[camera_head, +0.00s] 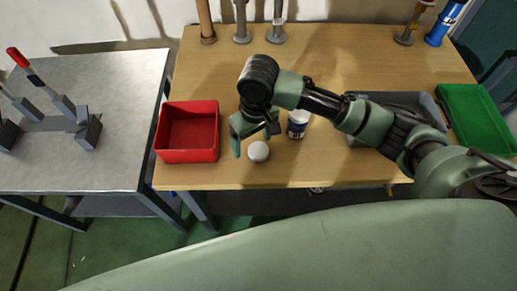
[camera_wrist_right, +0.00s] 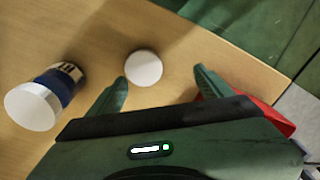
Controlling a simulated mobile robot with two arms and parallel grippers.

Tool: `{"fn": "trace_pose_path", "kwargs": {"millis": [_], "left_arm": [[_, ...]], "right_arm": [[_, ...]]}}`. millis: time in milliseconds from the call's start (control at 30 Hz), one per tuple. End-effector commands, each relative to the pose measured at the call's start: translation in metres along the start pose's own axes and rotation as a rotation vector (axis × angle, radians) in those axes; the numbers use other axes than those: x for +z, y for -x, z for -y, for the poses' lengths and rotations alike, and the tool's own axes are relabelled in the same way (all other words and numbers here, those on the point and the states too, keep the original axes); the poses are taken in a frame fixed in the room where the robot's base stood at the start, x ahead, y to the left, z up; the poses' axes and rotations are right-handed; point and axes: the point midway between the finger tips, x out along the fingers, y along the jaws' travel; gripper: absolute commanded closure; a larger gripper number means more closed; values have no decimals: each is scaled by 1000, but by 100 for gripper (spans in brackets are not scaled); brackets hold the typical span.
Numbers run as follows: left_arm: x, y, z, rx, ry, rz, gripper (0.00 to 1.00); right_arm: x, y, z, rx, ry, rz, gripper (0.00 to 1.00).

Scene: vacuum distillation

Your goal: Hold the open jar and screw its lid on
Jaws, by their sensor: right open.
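The round white lid (camera_head: 258,151) lies flat on the table near its front edge. My right gripper (camera_head: 255,140) is open and points down over the table, just behind the lid. In the right wrist view the lid (camera_wrist_right: 143,67) shows between the two fingertips (camera_wrist_right: 160,77), nearer the left one, with nothing gripped. The blue and white jar (camera_head: 298,122) stands upright to the right of the gripper, apart from it. The jar (camera_wrist_right: 62,84) shows at the left of the wrist view, its top a plain white disc. My left gripper is not in view.
A red bin (camera_head: 188,157) stands left of the gripper on the wooden table (camera_head: 330,55). A dark grey tray (camera_head: 425,103) lies partly behind my right arm, with a green tray (camera_head: 474,118) beyond. Stands line the back edge. A grey side table (camera_head: 110,80) is at left.

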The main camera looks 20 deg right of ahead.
Motion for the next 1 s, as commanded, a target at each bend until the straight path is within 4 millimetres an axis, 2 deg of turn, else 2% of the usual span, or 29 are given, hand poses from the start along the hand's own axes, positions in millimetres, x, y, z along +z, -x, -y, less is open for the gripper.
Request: {"fn": "trace_pose_path", "kwargs": {"millis": [100,200,567,667,867,1000], "left_arm": [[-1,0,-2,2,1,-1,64],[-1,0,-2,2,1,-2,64],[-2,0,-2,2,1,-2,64],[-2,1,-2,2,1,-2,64],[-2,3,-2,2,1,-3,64],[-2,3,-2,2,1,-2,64]], "right_arm": [[-7,10,-18,41,-42,26,19],[-8,14,-25,56,-62,40,19],[-9,15,-28,60,-70,44,19],[-9,11,-28,59,-70,45,19],[-8,-9,-28,60,-69,45,19],[-8,-11,-28,59,-68,42,19]]}}
